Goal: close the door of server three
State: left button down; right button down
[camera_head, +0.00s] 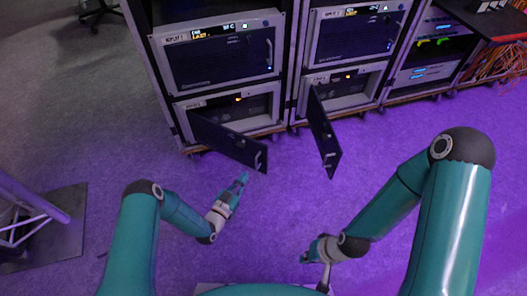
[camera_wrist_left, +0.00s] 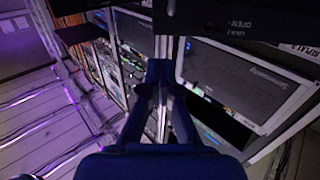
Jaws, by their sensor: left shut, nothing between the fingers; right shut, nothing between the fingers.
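Two dark doors stand open on the lower units of the rack. The left door (camera_head: 229,142) swings out toward me, its small latch near the free edge. The right door (camera_head: 323,131) also swings out, on the second cabinet. Which one belongs to server three cannot be read here. My left gripper (camera_head: 243,178) is shut and empty, just in front of and below the left door's free edge, seemingly apart from it. Its fingers also show in the left wrist view (camera_wrist_left: 163,72), with rack panels beyond. My right gripper (camera_head: 307,257) is shut and empty, low over the floor, away from both doors.
The upper left unit (camera_head: 222,55) and upper right unit (camera_head: 356,33) have closed fronts. A third rack (camera_head: 432,50) with lit gear and orange cables (camera_head: 500,62) stand at right. A truss foot plate (camera_head: 55,230) lies at left. The floor between is clear.

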aim_at(264, 149)
pick_arm(q)
jog(key=b+x, duration=0.3)
jog(key=x, duration=0.9)
jog(key=shift+s+f, duration=0.1)
jog(key=shift+w+d+b, duration=0.3)
jog(key=shift+w, duration=0.2)
